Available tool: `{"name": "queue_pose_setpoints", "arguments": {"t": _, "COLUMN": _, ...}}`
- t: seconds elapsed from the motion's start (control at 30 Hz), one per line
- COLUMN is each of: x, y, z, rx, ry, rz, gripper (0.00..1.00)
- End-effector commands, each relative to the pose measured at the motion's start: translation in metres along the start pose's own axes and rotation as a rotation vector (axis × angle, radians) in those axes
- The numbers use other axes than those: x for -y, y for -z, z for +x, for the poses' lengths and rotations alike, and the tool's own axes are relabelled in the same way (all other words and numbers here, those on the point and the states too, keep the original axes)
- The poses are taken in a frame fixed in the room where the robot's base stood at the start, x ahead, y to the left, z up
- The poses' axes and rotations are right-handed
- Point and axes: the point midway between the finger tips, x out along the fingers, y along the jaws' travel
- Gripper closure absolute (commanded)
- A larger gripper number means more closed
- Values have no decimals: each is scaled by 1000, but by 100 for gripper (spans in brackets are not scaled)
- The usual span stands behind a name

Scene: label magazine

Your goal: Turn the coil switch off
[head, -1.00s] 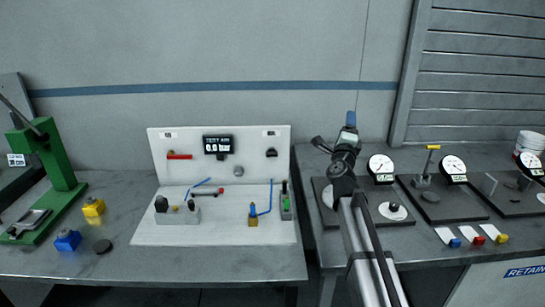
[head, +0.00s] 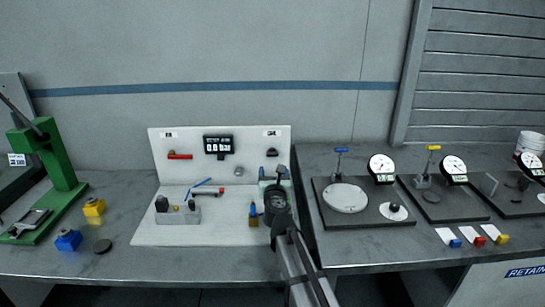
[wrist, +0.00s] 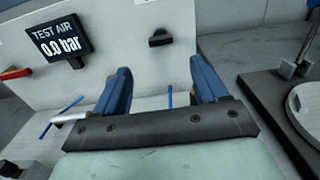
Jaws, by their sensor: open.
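A black knob (head: 272,153) sits under a small label at the upper right of the white upright panel. It also shows in the wrist view (wrist: 160,38), beyond my fingers; I cannot tell for sure that it is the coil switch or read its setting. My gripper (head: 280,174) is low in front of the panel's right side, below the knob. In the wrist view my two blue fingers (wrist: 155,74) are spread with nothing held between them.
A display (head: 218,145) on the panel reads 0.0 bar, with a red handle (head: 180,156) to its left. A grey block (head: 178,215) and a blue-and-yellow fitting (head: 253,214) stand on the white base. Gauge plates (head: 330,220) fill the right bench.

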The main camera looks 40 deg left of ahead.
Motion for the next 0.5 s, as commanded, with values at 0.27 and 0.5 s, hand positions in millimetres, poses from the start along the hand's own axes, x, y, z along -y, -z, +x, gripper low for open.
{"name": "queue_pose_setpoints", "arguments": {"t": 0.27, "x": 0, "y": 0, "z": 48, "rx": 0, "ry": 1, "rz": -3, "gripper": 28}}
{"name": "queue_pose_setpoints", "arguments": {"t": 0.5, "x": 0, "y": 0, "z": 90, "rx": 0, "ry": 1, "rz": -3, "gripper": 28}}
